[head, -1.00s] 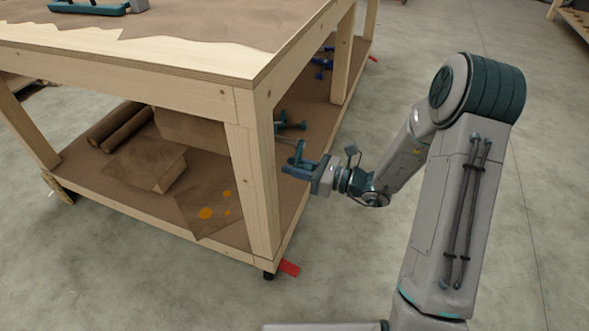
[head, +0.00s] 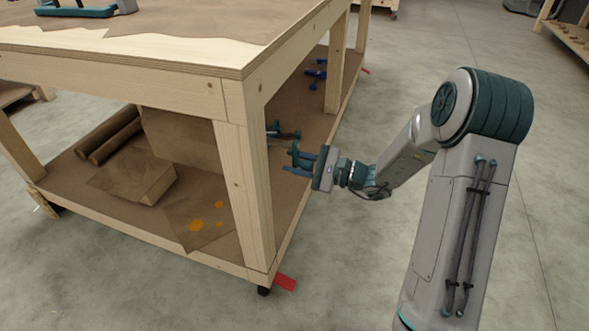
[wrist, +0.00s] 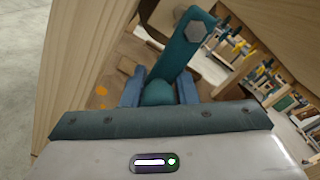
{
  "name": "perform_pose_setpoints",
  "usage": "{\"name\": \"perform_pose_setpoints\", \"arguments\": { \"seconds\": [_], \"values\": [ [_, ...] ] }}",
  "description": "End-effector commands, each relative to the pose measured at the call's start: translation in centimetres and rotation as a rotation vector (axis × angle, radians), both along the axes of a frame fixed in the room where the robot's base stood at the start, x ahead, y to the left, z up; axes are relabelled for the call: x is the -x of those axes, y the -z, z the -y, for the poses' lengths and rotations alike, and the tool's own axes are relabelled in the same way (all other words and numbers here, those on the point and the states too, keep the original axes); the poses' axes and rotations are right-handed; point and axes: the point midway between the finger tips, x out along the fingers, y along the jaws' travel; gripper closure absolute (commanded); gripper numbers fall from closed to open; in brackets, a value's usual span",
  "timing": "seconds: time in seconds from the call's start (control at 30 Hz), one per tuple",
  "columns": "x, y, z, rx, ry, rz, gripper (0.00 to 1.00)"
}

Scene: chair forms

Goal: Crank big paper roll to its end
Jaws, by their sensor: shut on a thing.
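My gripper (wrist: 160,88) is shut on the round teal knob (wrist: 157,95) of a crank, with one blue finger on each side. The teal crank arm (wrist: 188,38) runs up and right from the knob to a hex bolt in the wrist view. In the head view my gripper (head: 304,164) is beside the workbench's right side, at the crank handle (head: 294,152). A rounded brown surface (wrist: 166,14) behind the crank arm may be the big paper roll; most of it is hidden. Brown paper (head: 180,137) hangs under the bench top.
The wooden workbench (head: 229,90) has a leg (head: 247,195) just left of my gripper. Its lower shelf holds brown rolls (head: 108,134), a box (head: 150,187) and blue clamps (head: 316,72). Red tabs (head: 285,282) stick out low.

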Motion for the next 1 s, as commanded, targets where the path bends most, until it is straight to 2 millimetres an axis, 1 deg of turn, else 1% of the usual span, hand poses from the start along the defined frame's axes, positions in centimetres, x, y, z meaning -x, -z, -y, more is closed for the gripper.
{"name": "perform_pose_setpoints", "arguments": {
  "seconds": [0.3,0.73,0.77,0.8,0.83,1.0],
  "values": [
    [-0.31,0.03,0.12,0.03,-0.004,0.077,0.97],
    [-0.32,0.0,0.13,0.033,-0.004,0.083,0.97],
    [-0.32,0.0,0.13,0.033,-0.004,0.083,0.68],
    [-0.33,0.01,0.13,0.032,-0.004,0.082,0.57],
    [-0.34,0.0,0.13,0.032,-0.004,0.082,0.54],
    [-0.38,-0.02,0.14,0.032,-0.002,0.082,0.54]
  ]
}}
